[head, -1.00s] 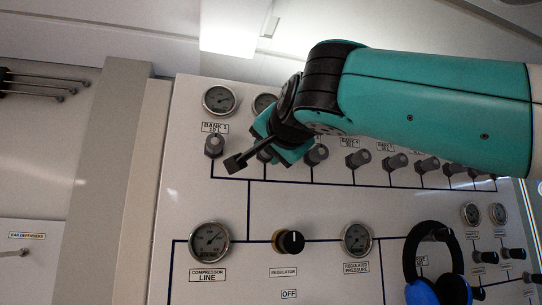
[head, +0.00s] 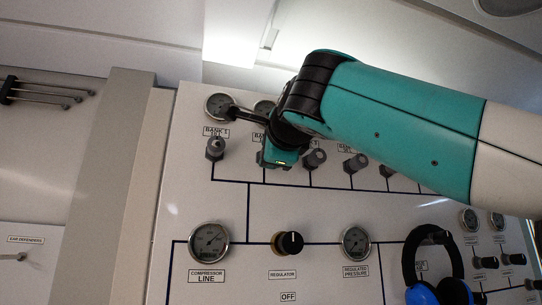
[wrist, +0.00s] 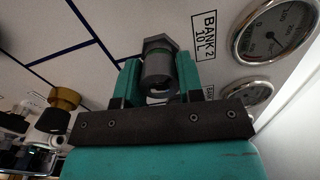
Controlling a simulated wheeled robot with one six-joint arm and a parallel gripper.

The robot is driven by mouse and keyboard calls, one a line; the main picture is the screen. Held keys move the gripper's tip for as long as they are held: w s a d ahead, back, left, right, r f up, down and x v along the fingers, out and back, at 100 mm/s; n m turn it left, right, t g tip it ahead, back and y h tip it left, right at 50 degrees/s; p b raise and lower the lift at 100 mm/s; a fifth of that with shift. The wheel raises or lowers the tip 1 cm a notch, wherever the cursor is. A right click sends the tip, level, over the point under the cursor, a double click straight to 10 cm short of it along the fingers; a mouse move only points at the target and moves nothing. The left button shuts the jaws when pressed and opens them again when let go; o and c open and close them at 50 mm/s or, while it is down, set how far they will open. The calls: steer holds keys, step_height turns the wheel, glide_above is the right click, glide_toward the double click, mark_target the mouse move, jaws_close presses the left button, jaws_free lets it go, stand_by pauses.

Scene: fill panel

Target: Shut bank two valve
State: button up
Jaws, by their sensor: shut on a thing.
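The bank two valve is a dark grey knob (wrist: 160,72) beside the "BANK 2 10L" label (wrist: 204,36) in the wrist view. My gripper (wrist: 158,84) has one teal finger on each side of it and is shut on it. In the head view, my gripper (head: 275,156) is at the second place in the upper valve row, against the panel (head: 330,215). It hides the bank two valve there and partly covers its label.
The bank 1 valve (head: 215,149) stands close on the left, and another valve knob (head: 314,159) close on the right. Gauges (head: 219,105) sit above. The regulator knob (head: 287,243) and blue headphones (head: 455,291) are lower down.

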steer(key=m, duration=0.3)
steer(key=shift+f+m+b, duration=0.15)
steer(key=shift+m+b, duration=0.2)
steer(key=shift+m, duration=1.95)
steer(key=o, duration=0.9)
steer(key=shift+s+b, duration=0.1)
steer(key=shift+b, duration=0.2)
steer(key=b+v, duration=0.4)
steer(key=v, duration=1.3)
steer(key=shift+s, duration=0.15)
